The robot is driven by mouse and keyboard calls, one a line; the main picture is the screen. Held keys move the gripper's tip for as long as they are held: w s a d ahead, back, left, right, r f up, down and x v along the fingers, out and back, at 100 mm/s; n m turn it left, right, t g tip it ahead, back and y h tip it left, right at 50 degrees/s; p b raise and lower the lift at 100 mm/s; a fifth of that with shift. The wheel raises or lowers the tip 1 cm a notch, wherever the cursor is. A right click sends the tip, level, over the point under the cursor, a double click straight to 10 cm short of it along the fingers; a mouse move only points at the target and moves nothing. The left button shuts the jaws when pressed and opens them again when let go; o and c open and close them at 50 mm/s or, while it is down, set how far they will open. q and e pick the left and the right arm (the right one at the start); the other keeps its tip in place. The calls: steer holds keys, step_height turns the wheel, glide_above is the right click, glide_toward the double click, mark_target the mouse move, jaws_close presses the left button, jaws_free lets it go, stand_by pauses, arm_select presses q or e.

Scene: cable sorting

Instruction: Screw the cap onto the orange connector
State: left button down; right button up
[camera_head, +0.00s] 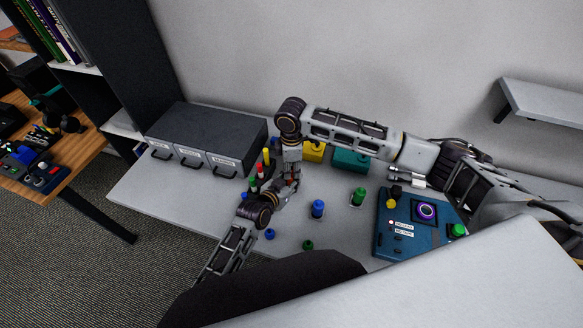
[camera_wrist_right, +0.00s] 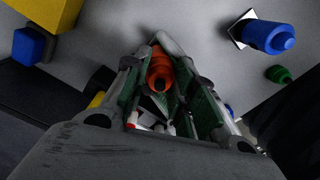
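An orange piece, stepped like the blue connector, shows in the right wrist view (camera_wrist_right: 158,72) between my right gripper's fingers. I take it for the orange connector; I cannot tell whether its cap is on it. My right gripper (camera_wrist_right: 160,60) is narrowed on it, its fingers touching or nearly touching its sides. In the head view a small orange-red patch (camera_head: 291,181) shows where both my grippers meet. My right gripper (camera_head: 290,170) comes down from above. My left gripper (camera_head: 284,190) reaches in from the lower left close below it; its fingers are too small and overlapped to judge.
A blue connector (camera_head: 317,208) and a green one (camera_head: 357,196) stand to the right. A blue cap (camera_head: 270,235) and a green cap (camera_head: 308,245) lie near the front. A blue device (camera_head: 390,240) stands right; grey drawers (camera_head: 215,135) stand left. The front-left table (camera_head: 170,195) is clear.

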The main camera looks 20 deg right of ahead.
jaws_close()
steer(key=shift+m, duration=0.9)
steer(key=o, duration=0.9)
jaws_free()
steer(key=shift+r, duration=0.15)
step_height(320, 180, up, 12)
steer(key=shift+f, duration=0.15)
